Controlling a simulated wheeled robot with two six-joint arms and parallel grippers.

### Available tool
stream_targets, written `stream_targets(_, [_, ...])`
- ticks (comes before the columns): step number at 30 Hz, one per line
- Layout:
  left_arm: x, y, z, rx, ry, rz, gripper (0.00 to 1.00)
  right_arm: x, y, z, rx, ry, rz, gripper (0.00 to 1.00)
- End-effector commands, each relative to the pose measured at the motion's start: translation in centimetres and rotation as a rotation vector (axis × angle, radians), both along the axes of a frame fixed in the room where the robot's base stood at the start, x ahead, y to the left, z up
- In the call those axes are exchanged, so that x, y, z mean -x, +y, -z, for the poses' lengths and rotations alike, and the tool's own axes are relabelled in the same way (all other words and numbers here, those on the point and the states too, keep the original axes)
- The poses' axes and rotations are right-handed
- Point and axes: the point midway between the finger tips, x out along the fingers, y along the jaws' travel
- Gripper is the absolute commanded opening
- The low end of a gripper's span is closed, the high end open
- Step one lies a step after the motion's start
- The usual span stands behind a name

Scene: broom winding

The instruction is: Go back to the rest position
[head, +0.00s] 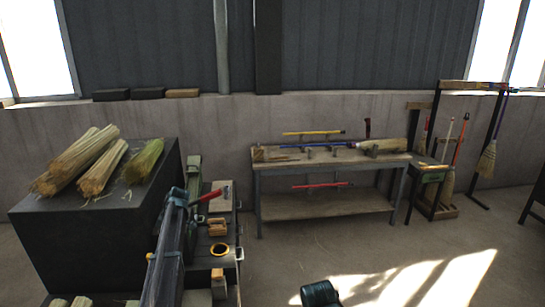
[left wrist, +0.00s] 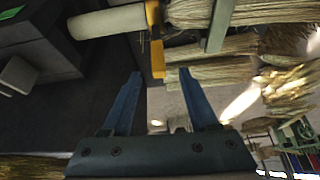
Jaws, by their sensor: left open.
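In the left wrist view my left gripper (left wrist: 160,74) has its two blue fingers spread apart. Nothing shows between them, only the floor and things farther off. In the head view a dark, blue-ended shape rises at the lower left, over the near side of the winding bench; it looks like my left arm, but its jaws are too small to read. My right gripper does not show in either view.
Straw bundles (head: 92,170) lie on a dark block (head: 80,225) at left. A wooden worktable (head: 325,205) with tools stands behind. Brooms (head: 487,160) hang at right.

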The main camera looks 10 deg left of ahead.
Motion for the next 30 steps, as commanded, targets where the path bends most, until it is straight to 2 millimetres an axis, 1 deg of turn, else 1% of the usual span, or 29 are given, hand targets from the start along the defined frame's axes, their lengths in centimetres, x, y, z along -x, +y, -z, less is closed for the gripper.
stream_targets(1, [0.7, -2.2, 0.7, 0.014, 0.014, 0.051, 0.6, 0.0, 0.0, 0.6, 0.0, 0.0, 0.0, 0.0])
stream_targets(2, [1.1, -3.7, 1.1, 0.026, 0.026, 0.093, 0.6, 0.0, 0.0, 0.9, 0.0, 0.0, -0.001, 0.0])
stream_targets(3, [1.7, -6.0, 1.7, 0.041, 0.046, 0.158, 0.6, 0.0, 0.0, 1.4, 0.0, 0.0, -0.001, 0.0])
stream_targets(5, [2.9, -9.9, 2.7, 0.073, 0.082, 0.28, 0.6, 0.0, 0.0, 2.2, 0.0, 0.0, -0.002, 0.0])
stream_targets(6, [3.8, -12.7, 3.3, 0.093, 0.108, 0.37, 0.6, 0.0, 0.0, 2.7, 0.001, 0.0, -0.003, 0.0])
stream_targets(8, [5.4, -16.8, 4.3, 0.123, 0.148, 0.508, 0.6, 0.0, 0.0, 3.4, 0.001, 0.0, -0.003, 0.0])
stream_targets(9, [6.6, -19.4, 4.9, 0.144, 0.173, 0.602, 0.6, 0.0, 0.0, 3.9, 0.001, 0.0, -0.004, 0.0])
stream_targets(11, [8.6, -23.2, 5.9, 0.173, 0.214, 0.746, 0.6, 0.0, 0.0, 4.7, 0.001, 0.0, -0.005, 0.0])
stream_targets(12, [10.0, -25.6, 6.5, 0.191, 0.241, 0.844, 0.6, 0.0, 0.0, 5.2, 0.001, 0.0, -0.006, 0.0])
stream_targets(14, [12.4, -29.2, 7.5, 0.218, 0.281, 0.995, 0.6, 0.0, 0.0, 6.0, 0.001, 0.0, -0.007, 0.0])
stream_targets(15, [14.2, -31.4, 8.1, 0.235, 0.307, 1.098, 0.6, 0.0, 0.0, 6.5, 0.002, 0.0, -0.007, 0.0])
stream_targets(17, [16.9, -34.5, 9.0, 0.258, 0.347, 1.253, 0.6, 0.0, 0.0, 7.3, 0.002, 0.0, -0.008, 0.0])
stream_targets(18, [18.8, -36.4, 9.6, 0.273, 0.373, 1.354, 0.6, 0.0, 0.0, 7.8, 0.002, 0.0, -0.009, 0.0])
stream_targets(20, [21.5, -38.9, 10.4, 0.292, 0.409, 1.499, 0.6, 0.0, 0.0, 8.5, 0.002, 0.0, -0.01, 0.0])
stream_targets(21, [23.2, -40.2, 10.8, 0.303, 0.431, 1.589, 0.6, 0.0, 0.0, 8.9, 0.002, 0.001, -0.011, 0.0])
stream_targets(24, [26.8, -42.9, 11.8, 0.324, 0.475, 1.782, 0.6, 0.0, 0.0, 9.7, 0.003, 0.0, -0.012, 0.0])
stream_targets(27, [29.4, -44.6, 12.3, 0.338, 0.507, 1.922, 0.6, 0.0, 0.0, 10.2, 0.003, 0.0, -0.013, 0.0])
stream_targets(30, [30.8, -45.5, 12.6, 0.345, 0.525, 2.002, 0.6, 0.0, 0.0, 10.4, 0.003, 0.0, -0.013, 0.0])
